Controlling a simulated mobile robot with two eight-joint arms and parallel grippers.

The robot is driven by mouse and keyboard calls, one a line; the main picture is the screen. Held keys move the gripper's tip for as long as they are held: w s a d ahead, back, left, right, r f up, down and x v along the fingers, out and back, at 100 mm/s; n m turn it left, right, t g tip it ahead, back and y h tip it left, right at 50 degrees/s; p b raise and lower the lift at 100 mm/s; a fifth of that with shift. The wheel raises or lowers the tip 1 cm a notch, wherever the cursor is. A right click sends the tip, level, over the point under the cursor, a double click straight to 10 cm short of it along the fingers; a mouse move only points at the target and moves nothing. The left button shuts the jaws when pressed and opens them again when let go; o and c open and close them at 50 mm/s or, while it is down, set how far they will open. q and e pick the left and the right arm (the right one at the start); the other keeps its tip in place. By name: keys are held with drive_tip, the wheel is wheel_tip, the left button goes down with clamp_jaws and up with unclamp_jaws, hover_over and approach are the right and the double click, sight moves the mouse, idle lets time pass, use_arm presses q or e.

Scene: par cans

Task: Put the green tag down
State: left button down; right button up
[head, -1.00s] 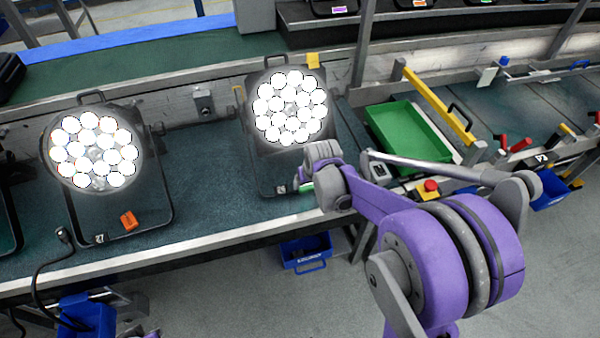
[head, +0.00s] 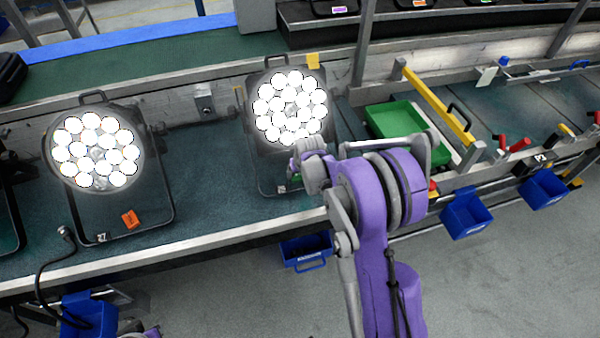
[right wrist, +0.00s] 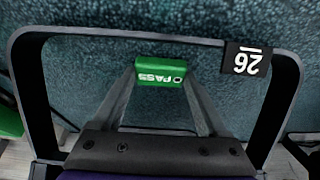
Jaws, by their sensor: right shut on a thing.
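The green tag (right wrist: 160,73), lettered PASS, is between the fingertips of my right gripper (right wrist: 160,84) in the right wrist view. The gripper is shut on it. Beneath is the dark green bench mat (right wrist: 200,112), framed by the black bracket of a par can numbered 26 (right wrist: 246,60). I cannot tell whether the tag touches the mat. In the head view my right gripper (head: 298,172) is at the front of the right lit par can (head: 290,106), and only a sliver of green shows there. My left gripper is not in view.
A second lit par can (head: 95,150) with an orange tag (head: 130,219) stands at left. A green tray (head: 395,119) and a yellow bar (head: 436,104) are at right. Blue bins (head: 467,214) hang along the front edge. Mat between the two cans is clear.

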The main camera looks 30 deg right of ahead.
drive_tip(key=shift+w+f, duration=0.1)
drive_tip(key=shift+f, duration=0.25)
drive_tip(key=o, duration=1.2)
drive_tip(key=shift+r, duration=0.1)
drive_tip(key=shift+o, duration=0.2)
drive_tip(key=shift+r, duration=0.45)
drive_tip(key=v, duration=1.1)
drive_tip(key=s+a+r+n, duration=0.1)
drive_tip(key=s+a+r, duration=0.4)
drive_tip(key=s+a, duration=0.55)
drive_tip(key=s+a+f, duration=0.1)
drive_tip(key=s, duration=0.6)
drive_tip(key=s+a+n+t+y, duration=0.1)
drive_tip(key=s+a, duration=0.1)
drive_tip(key=s, duration=0.6)
drive_tip(key=shift+a+f+n+p, duration=0.3)
drive_tip(key=shift+f, duration=0.05)
drive_tip(key=shift+w, duration=0.1)
